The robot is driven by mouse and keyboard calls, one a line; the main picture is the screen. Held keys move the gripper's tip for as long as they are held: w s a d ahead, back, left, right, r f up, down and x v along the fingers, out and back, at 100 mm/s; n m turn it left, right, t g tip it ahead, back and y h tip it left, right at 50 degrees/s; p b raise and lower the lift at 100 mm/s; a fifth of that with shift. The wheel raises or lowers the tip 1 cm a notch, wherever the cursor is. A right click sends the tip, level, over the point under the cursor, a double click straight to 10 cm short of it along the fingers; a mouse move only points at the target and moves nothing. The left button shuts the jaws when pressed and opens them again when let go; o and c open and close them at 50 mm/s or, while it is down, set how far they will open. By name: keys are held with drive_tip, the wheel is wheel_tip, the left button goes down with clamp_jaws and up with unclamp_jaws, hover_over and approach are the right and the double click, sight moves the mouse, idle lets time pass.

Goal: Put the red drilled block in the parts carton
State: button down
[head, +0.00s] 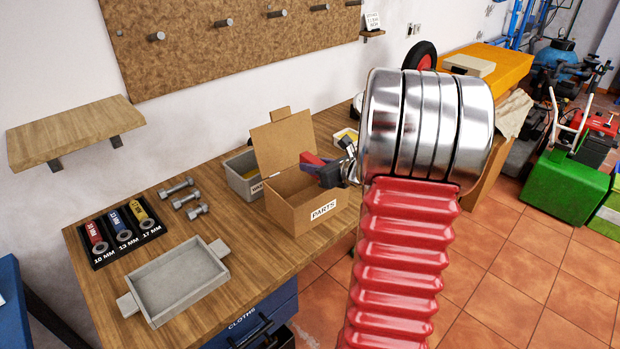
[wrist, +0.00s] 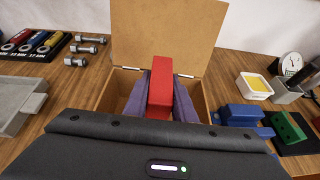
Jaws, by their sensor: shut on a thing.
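The red block (wrist: 160,88) is held between the two purple fingers of my gripper (wrist: 171,103) in the wrist view. No drilled hole shows on the faces in view. In the head view my gripper (head: 325,167) is over the right part of the open parts carton (head: 290,216), and a red part of the block (head: 312,158) shows beside the fingers. The carton is brown with a raised lid and a PARTS label. It also shows in the wrist view (wrist: 122,86) behind and below the block. The block's lower end is hidden by my gripper.
A grey bin (head: 240,172) stands behind the carton. A grey tray (head: 180,281), several bolts (head: 186,197) and a socket rack (head: 121,231) lie to the left. Blue blocks (wrist: 238,116) and a green block (wrist: 289,127) lie right of the carton in the wrist view.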

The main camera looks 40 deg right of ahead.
drive_tip(key=shift+f, duration=1.85)
drive_tip(key=shift+f, duration=0.6)
drive_tip(key=c, duration=1.5)
unclamp_jaws()
drive_tip(key=shift+r, duration=0.15)
drive_tip(key=shift+r, duration=0.6)
drive_tip(key=v, duration=1.2)
drive_tip(key=shift+f, duration=0.2)
drive_tip(key=shift+d, duration=0.1)
